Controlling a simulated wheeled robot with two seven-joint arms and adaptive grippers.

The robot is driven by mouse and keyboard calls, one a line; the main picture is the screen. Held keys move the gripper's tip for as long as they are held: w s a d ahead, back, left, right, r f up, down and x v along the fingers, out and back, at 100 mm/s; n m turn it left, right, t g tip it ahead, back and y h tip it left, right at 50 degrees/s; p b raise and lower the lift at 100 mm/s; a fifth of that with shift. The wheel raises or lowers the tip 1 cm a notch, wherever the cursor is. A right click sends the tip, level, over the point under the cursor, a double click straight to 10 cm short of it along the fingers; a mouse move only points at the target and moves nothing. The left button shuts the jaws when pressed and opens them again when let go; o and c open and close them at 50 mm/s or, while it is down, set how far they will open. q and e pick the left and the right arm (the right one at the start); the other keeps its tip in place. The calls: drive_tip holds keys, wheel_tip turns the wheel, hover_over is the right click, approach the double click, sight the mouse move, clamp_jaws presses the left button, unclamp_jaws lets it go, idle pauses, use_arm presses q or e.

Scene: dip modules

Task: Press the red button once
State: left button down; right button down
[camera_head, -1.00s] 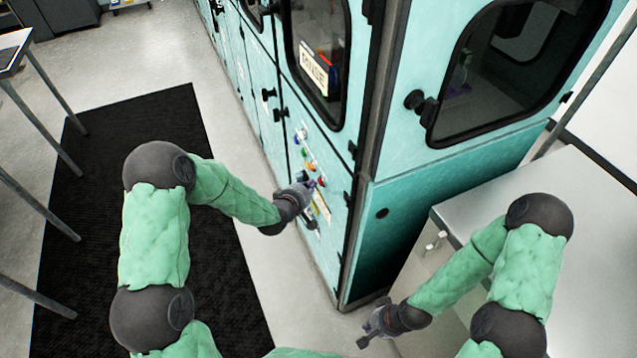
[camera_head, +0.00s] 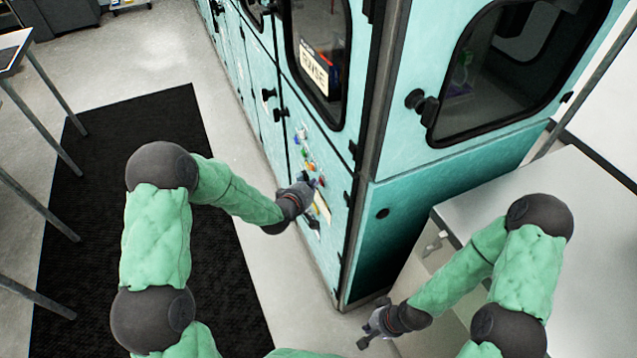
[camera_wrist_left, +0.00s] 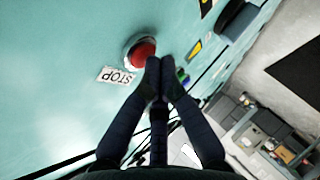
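The red button (camera_wrist_left: 142,52) is a round red cap in a pale metal ring on the teal cabinet panel, seen in the left wrist view. A white STOP label (camera_wrist_left: 116,75) is beside it. My left gripper (camera_wrist_left: 160,63) has its two dark fingertips together, just right of the button in that view. I cannot tell whether they touch it. In the head view my left gripper (camera_head: 314,184) is at the panel and partly hides the controls. My right gripper (camera_head: 362,338) is low, away from the panel, too small to read.
The teal cabinet (camera_head: 420,215) has dark windows, black handles and several small coloured controls. A grey bench (camera_head: 590,240) stands at the right. A black mat (camera_head: 130,130) lies on the floor at left. Table legs show at the far left.

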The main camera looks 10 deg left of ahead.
use_arm(q)
drive_tip(key=shift+a, duration=0.15)
drive_tip(key=shift+s+a, duration=0.4)
drive_tip(key=shift+a, duration=0.1)
drive_tip(key=s+a, duration=0.1)
drive_tip(key=a, duration=0.1)
drive_tip(key=s+a, duration=0.2)
drive_tip(key=shift+a+b, duration=0.1)
drive_tip(key=shift+b, duration=0.25)
drive_tip(key=shift+w, duration=0.1)
idle(0.7)
drive_tip(key=s+d+f+m+g, duration=0.2)
drive_tip(key=s+d+f+g, duration=0.1)
drive_tip(key=s+f, duration=0.45)
drive_tip(key=s+d+f+m+g, duration=0.2)
drive_tip(key=s+f+g, duration=0.1)
drive_tip(key=s+f, duration=0.4)
drive_tip(key=s+d+f+m+g, duration=0.2)
drive_tip(key=s+f+g, duration=0.1)
drive_tip(key=s, duration=0.4)
drive_tip(key=s+d+f+m+g, duration=0.2)
drive_tip(key=s+f+g, duration=0.1)
drive_tip(key=s, duration=0.5)
drive_tip(key=shift+s+f+m, duration=0.2)
drive_tip(key=shift+f+m, duration=0.2)
drive_tip(key=shift+f, duration=0.15)
